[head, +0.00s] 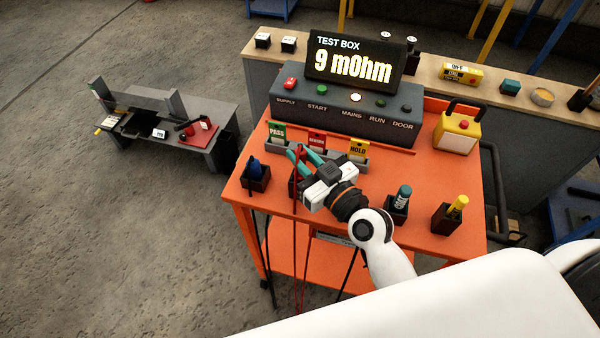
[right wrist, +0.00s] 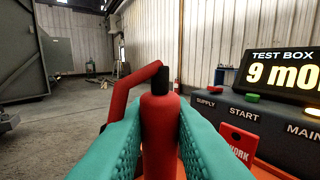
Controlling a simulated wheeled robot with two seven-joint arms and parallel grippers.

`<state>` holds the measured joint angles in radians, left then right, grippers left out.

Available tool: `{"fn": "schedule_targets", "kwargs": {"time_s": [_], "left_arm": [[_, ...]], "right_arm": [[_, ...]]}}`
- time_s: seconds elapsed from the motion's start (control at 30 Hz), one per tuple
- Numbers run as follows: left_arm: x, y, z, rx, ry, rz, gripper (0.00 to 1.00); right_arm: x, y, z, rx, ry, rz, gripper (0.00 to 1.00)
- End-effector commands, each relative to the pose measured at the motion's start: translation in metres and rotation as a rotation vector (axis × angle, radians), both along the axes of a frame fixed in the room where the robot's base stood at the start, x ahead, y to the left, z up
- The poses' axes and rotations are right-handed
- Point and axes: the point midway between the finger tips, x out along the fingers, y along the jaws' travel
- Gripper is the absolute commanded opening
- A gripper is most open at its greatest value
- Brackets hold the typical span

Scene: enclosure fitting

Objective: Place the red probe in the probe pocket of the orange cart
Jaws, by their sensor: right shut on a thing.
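The red probe (head: 299,156) is held upright between the teal fingers of my right gripper (head: 305,155), above the orange cart (head: 470,192). In the right wrist view the red probe (right wrist: 159,130) stands between both fingers, with a black collar and a red lead bending off to the left at its top. A black pocket (head: 294,187) on the cart top lies just below my right gripper and is mostly hidden by it. I cannot tell whether the probe's lower end is inside that pocket. My left gripper is not in view.
Another pocket holds a blue probe (head: 255,168) at the left. Pockets with a teal-capped item (head: 403,193) and a yellow item (head: 458,206) stand to the right. The test box (head: 340,112) reads 9 mOhm; tags (head: 358,149) stand before it. A yellow case (head: 457,132) is at the back right.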

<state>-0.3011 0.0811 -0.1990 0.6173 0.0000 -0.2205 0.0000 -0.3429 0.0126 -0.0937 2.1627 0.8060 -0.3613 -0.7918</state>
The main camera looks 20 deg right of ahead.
Motion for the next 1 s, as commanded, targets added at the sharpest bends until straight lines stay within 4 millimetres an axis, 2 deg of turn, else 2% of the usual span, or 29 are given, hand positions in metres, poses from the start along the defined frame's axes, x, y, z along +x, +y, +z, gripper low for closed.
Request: {"fn": "schedule_targets", "kwargs": {"time_s": [0.07, 0.17, 0.33, 0.5, 0.8, 0.83, 0.93, 1.0], "left_arm": [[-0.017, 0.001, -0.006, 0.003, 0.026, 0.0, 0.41], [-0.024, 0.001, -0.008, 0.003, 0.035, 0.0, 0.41], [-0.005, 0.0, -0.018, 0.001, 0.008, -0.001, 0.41], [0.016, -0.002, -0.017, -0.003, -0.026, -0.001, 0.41], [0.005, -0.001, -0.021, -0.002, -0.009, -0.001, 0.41], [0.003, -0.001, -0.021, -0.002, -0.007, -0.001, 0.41], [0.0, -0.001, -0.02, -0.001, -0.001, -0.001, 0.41], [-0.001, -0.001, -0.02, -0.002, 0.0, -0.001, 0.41]], "right_arm": [[0.0, 0.0, -0.012, -0.001, 0.0, 0.001, 0.0], [0.0, 0.0, -0.019, -0.002, -0.001, 0.001, 0.0], [0.0, 0.0, -0.046, -0.003, 0.0, 0.001, 0.0], [0.0, 0.0, -0.053, -0.002, -0.002, -0.001, 0.0], [0.0, 0.0, -0.056, -0.002, -0.002, -0.001, 0.0], [0.0, 0.0, -0.056, -0.002, -0.002, -0.001, 0.21], [0.0, 0.0, -0.055, -0.002, -0.002, -0.001, 0.37], [0.0, 0.0, -0.055, -0.002, -0.002, -0.001, 0.41]]}}
